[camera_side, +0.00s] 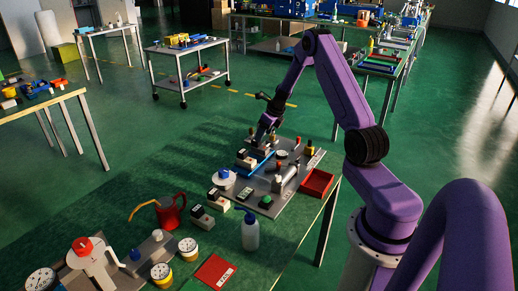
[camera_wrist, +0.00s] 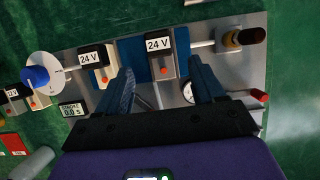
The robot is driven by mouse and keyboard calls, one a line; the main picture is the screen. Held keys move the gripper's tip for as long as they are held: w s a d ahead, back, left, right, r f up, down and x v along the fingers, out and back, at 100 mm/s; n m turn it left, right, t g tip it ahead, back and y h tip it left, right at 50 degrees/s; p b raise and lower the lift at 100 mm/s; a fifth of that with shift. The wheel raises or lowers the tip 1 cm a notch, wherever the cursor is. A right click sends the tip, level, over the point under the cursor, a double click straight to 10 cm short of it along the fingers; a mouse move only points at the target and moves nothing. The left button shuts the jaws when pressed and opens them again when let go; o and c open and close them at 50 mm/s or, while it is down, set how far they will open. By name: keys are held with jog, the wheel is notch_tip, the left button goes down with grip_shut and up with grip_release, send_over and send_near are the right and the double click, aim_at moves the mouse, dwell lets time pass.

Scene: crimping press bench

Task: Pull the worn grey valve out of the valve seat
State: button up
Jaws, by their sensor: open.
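A valve (camera_wrist: 160,58) with a black top, a "24 V" label and a grey body sits upright between blue blocks (camera_wrist: 130,50) on a grey plate. These blocks look like the valve seat. My gripper (camera_wrist: 160,75) is open, its two blue fingers on either side of that valve, with visible gaps. Nothing is held. The fingers' depth relative to the valve is unclear. In the side view my gripper (camera_side: 263,140) is low over the blue seat area, which partly hides the valve. A second "24 V" valve (camera_wrist: 94,62) stands to the left in the wrist view.
A white dial with a blue knob (camera_wrist: 38,77) and a small display (camera_wrist: 73,111) lie left of the fingers. A black-capped brass fitting (camera_wrist: 245,37) is at the right. In the side view a red tray (camera_side: 317,182) and a white bottle (camera_side: 250,230) stand nearby.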

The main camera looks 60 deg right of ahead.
aim_at(260, 147)
jog(key=shift+x, duration=2.65)
grip_shut()
